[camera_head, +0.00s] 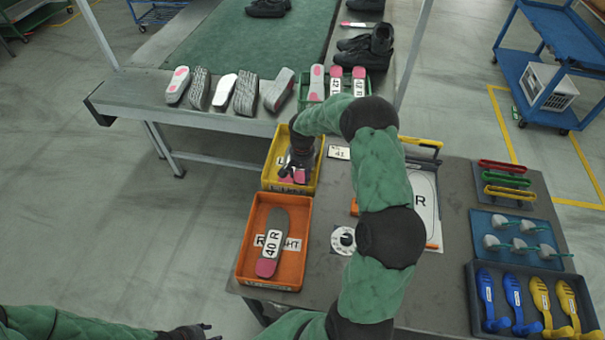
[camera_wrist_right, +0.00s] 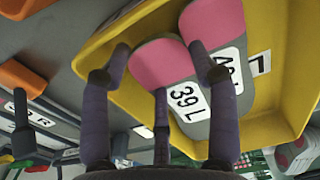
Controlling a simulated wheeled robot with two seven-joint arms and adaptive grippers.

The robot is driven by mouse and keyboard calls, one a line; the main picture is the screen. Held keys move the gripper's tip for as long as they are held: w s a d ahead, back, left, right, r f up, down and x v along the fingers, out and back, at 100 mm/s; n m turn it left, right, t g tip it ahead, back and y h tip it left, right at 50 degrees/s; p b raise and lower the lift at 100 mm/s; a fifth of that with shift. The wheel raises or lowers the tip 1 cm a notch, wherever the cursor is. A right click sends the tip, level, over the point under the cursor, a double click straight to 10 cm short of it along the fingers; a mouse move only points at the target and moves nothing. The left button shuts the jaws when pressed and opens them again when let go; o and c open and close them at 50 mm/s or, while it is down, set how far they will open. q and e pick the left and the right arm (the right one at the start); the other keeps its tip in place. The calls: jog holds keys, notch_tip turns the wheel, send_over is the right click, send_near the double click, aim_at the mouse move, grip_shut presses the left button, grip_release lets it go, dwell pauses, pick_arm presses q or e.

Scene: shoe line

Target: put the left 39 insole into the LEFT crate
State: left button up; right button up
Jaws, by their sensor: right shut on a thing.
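My right gripper (camera_head: 296,166) reaches down into the yellow LEFT crate (camera_head: 273,186). In the right wrist view its fingers (camera_wrist_right: 158,72) are shut around the 39 L insole (camera_wrist_right: 156,62), grey with a pink end and a white label. The insole is over the inside of the yellow crate (camera_wrist_right: 108,58); I cannot tell whether it touches the bottom. Another pink-and-grey insole (camera_wrist_right: 208,22), its label partly hidden by a finger, lies in the crate beside it. My left gripper (camera_head: 196,330) is at the bottom edge, far from the crates; its fingers are too small to judge.
An orange RIGHT crate (camera_head: 243,262) holds a 40 R insole (camera_head: 283,224) in front of the yellow crate. Shoe parts stand on the grey line edge (camera_head: 135,92) behind. Trays of tools (camera_head: 470,300) fill the table's right side. A 41 card (camera_head: 339,152) lies beside the yellow crate.

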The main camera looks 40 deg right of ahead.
jog(key=shift+f, duration=0.35)
jog(key=o, duration=1)
jog(key=shift+o, duration=0.2)
jog(key=shift+r, duration=0.5)
notch_tip(320, 180, up, 12)
jog(key=p, duration=0.3)
jog(key=shift+r, duration=0.15)
jog(key=shift+p, duration=0.3)
